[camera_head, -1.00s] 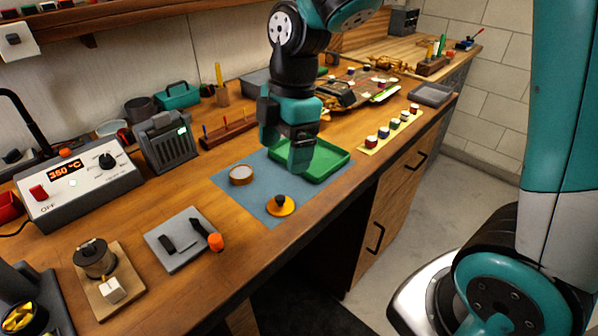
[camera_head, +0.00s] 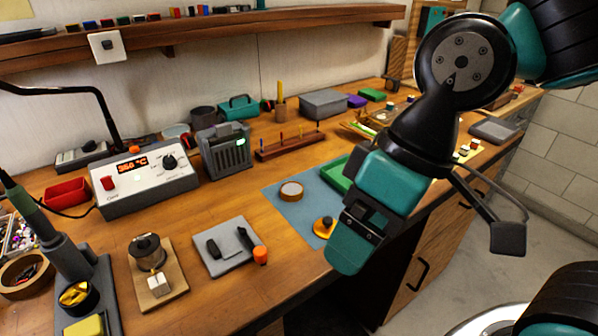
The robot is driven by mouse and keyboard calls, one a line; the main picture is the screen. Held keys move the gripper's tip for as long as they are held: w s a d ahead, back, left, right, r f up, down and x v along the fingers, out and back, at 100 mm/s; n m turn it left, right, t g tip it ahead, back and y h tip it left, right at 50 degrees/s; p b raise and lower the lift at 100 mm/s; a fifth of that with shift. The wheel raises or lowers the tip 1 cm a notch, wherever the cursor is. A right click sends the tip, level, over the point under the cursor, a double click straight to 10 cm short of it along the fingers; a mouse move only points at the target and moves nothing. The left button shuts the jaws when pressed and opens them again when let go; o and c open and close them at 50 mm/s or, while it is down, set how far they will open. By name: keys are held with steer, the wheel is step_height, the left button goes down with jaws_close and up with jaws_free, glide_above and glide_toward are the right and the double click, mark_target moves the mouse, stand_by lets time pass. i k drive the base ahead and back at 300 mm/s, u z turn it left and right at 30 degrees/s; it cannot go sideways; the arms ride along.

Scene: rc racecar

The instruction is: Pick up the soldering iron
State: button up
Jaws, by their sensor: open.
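The soldering iron (camera_head: 22,200), with a dark green grip, sits tilted in a grey holder (camera_head: 68,256) at the left edge; its tip is hidden in the holder and its upper end is near the picture edge. My gripper (camera_head: 348,244), teal and black, hangs over the front edge of the bench, right of the blue mat. It is open, with nothing seen in it, and far to the right of the iron.
The soldering station (camera_head: 145,180) reads about 350 °C, behind a solder spool (camera_head: 147,252) on a wooden base. A grey plate (camera_head: 225,250) with small tools and the blue mat (camera_head: 285,205) lie between the gripper and the holder. A lamp arm (camera_head: 105,115) rises at the back left.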

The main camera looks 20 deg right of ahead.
mark_target(50, 238)
steer(key=u, duration=1.25)
